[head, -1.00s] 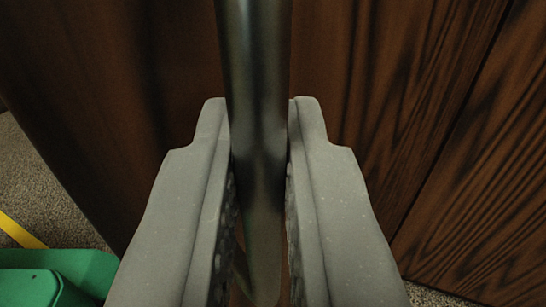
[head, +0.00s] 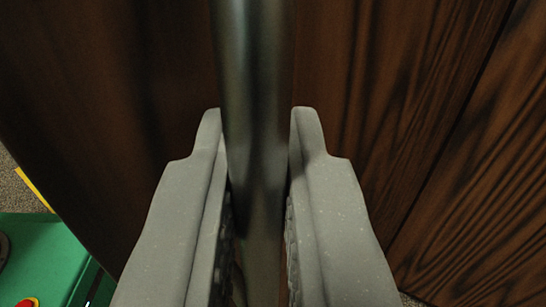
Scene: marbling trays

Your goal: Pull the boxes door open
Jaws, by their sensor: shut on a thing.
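The door (head: 150,85) is dark brown wood grain and fills most of the head view. A vertical metal bar handle (head: 254,60) stands in front of it, running from the top edge down between my fingers. My gripper (head: 256,135) is shut on the handle, one grey finger on each side of it. The handle's lower part is partly hidden between the fingers. A dark seam runs down the right side, with another wood panel (head: 480,190) beyond it.
At the lower left is a green object (head: 40,250) with a red button-like part (head: 27,302). Beside it are grey speckled floor and a yellow floor stripe (head: 36,190). A small patch of floor shows at the bottom right, below the panel.

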